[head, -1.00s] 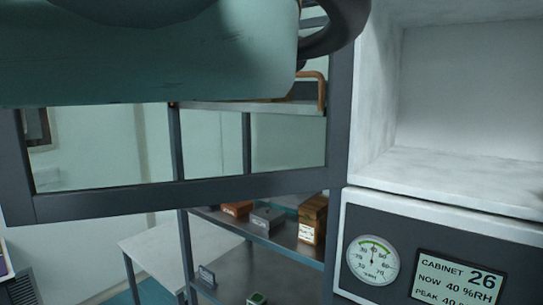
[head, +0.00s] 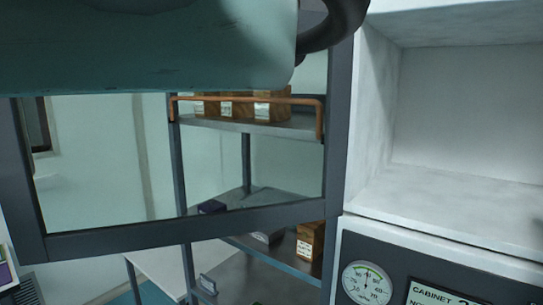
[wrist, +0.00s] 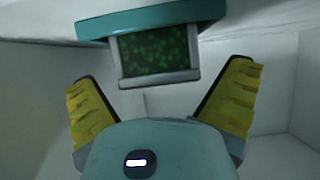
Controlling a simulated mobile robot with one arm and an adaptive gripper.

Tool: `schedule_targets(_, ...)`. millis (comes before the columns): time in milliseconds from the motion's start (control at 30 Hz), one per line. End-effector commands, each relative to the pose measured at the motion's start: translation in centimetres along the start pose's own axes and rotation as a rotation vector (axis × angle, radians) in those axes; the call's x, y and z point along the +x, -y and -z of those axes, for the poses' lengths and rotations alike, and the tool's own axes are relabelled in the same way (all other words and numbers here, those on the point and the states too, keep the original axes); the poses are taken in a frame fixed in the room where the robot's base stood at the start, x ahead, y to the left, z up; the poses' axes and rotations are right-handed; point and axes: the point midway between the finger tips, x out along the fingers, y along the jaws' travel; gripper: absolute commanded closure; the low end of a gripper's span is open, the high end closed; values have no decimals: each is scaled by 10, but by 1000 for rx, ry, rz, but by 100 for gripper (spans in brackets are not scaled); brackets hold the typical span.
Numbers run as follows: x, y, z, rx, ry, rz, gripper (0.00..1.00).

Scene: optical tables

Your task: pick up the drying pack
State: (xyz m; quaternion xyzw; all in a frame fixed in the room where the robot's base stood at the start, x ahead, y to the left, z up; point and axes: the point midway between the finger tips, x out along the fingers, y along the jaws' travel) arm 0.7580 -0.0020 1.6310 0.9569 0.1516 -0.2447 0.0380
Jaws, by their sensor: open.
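In the wrist view, what looks like the drying pack (wrist: 158,55) has a teal slab on top and a pale-framed panel of green speckled beads below it. My gripper (wrist: 162,77) is open, with one yellow-padded finger at each side of the panel's lower part. A gap shows between the panel and each finger, and nothing is held. White walls surround them. In the head view, my teal arm covers the upper left and my gripper is out of sight. The visible part of the white cabinet compartment (head: 465,110) is empty, and no pack shows there.
A dark-framed glass door (head: 185,222) with a copper-coloured handle (head: 225,98) stands open left of the cabinet. Behind it is a metal rack with boxes (head: 310,240). A humidity dial (head: 367,285) sits below the compartment.

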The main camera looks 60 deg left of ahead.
Motion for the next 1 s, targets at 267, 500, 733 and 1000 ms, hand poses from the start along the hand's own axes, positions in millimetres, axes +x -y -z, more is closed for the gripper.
schedule_targets(267, 13, 2, -1, -3, 2, 1, 0)
schedule_targets(500, 12, 1, -1, -3, 0, 1, 9)
schedule_targets(733, 12, 1, -1, -2, 0, 0, 33)
schedule_targets(1000, 12, 0, -1, -1, -1, -1, 61)
